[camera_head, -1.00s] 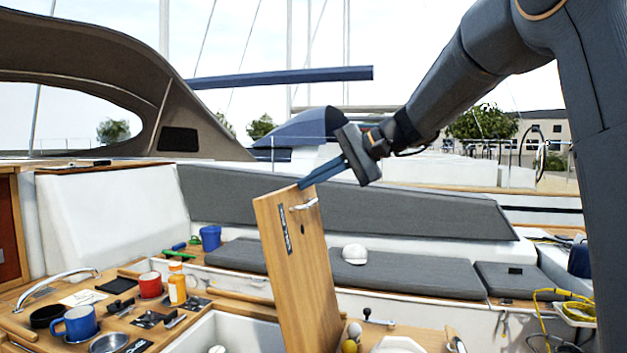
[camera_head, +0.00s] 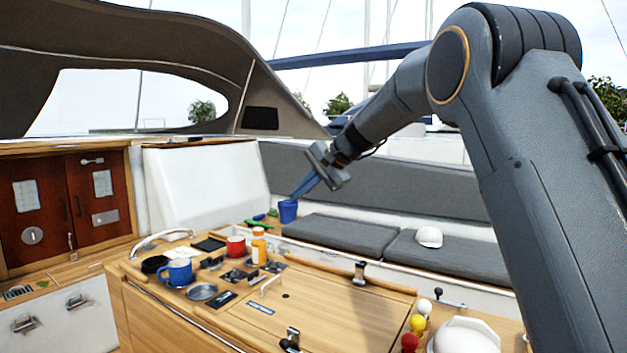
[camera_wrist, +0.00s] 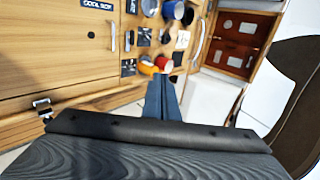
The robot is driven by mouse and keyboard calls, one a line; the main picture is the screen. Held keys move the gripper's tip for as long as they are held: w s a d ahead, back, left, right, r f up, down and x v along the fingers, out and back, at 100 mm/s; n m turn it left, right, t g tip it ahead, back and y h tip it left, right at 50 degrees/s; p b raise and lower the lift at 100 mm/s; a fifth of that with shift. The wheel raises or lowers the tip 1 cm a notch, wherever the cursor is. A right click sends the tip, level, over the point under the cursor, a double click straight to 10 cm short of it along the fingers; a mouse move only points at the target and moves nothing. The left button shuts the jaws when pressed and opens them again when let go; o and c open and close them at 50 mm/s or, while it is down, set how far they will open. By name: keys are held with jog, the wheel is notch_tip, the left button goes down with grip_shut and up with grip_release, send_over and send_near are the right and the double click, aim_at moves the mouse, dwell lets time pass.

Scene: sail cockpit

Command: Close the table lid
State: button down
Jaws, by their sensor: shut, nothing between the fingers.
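The table lid (camera_head: 330,302) is a wooden panel with a small handle and a dark label. In the head view it lies flat, level with the table top around it. It also shows flat in the wrist view (camera_wrist: 50,45), with its label and handle at its right part. My gripper (camera_head: 297,194) is above and beyond the table, in front of the grey cushions, apart from the lid. Its blue fingers are together and empty. They also show in the wrist view (camera_wrist: 161,98), pointing away over the table's edge.
A blue mug (camera_head: 177,272), a red mug (camera_head: 236,247) and an orange bottle (camera_head: 258,246) stand left of the lid. A white helmet (camera_head: 466,336) and coloured balls (camera_head: 417,324) are at the right. Latches (camera_head: 360,272) stand at the lid's edges. The space above the lid is clear.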

jog(key=shift+g+h, duration=0.4)
jog(key=shift+h, duration=0.2)
jog(key=d+f+b+x, duration=0.1)
jog(key=b+x, duration=0.1)
jog(key=x, duration=0.6)
jog(key=s+d+f+b+x, duration=0.1)
jog(key=b+x, duration=0.1)
jog(key=x, duration=0.7)
jog(key=d+f+b+x, duration=0.1)
jog(key=b+x, duration=0.1)
jog(key=x, duration=0.6)
jog(key=shift+s+f, duration=0.3)
jog(key=shift+f, duration=0.05)
jog(key=shift+a+f+b, duration=0.25)
jog(key=shift+f+b, duration=0.1)
jog(key=shift+f, duration=0.45)
jog(key=shift+r, duration=0.15)
